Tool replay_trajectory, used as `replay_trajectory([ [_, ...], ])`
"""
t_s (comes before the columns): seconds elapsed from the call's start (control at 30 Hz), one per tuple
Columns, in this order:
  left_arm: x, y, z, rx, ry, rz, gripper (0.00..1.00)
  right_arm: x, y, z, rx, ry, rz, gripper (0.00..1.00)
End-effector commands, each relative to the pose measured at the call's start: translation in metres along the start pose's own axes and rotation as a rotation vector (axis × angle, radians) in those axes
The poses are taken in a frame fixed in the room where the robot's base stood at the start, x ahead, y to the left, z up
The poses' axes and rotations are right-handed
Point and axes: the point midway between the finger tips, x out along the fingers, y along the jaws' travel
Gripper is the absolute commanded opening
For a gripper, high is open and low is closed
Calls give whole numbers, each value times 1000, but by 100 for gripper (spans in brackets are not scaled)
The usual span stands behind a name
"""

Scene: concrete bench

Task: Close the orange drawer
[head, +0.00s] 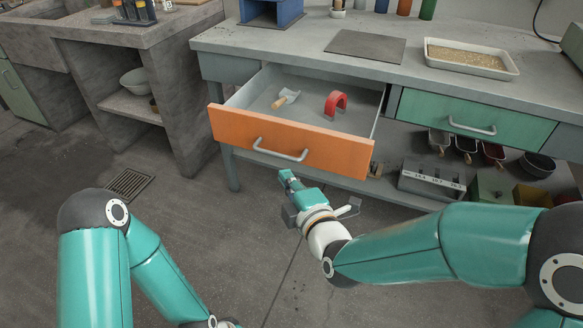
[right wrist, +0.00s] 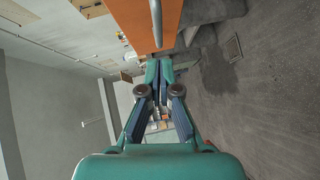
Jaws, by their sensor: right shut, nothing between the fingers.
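The orange drawer (head: 330,152) in the head view stands pulled out from the grey bench. Its front has a grey bar handle (head: 281,150). Inside lie a small trowel-like tool with a wooden grip (head: 286,99) and a red arched object (head: 336,102). My right gripper (head: 287,178) is shut and empty, just below and in front of the drawer front. In the right wrist view the shut fingertips (right wrist: 159,66) point towards the orange front (right wrist: 130,22) and its handle (right wrist: 156,20), seemingly apart from them. My left arm is at the lower left; its gripper is not shown.
A green drawer (head: 474,117) to the right is shut. The bench top holds a dark mat (head: 366,46) and a tray of grainy material (head: 468,60). Bins and a metal box (head: 431,178) stand on the lower shelf. Concrete floor in front of the drawer is free.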

Motion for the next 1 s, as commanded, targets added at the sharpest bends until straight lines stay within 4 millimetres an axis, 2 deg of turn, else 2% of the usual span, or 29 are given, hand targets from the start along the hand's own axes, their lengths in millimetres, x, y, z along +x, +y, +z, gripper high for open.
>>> replay_trajectory([
  [0.03,2,-1,0,0,0,0,40,11,-2,0,0,0,-1,0],
  [0.1,4,-2,0,0,0,0,40,19,-2,11,1,-4,0,0],
  [0.3,7,-2,0,0,0,0,40,33,-1,25,1,-1,0,0],
  [0.7,7,-2,0,0,0,0,40,36,0,29,1,0,-1,0],
  [0.73,7,-2,0,1,-1,0,40,39,-1,23,0,2,-1,0],
  [1.0,10,-4,0,0,0,0,40,43,1,35,0,0,1,0],
])
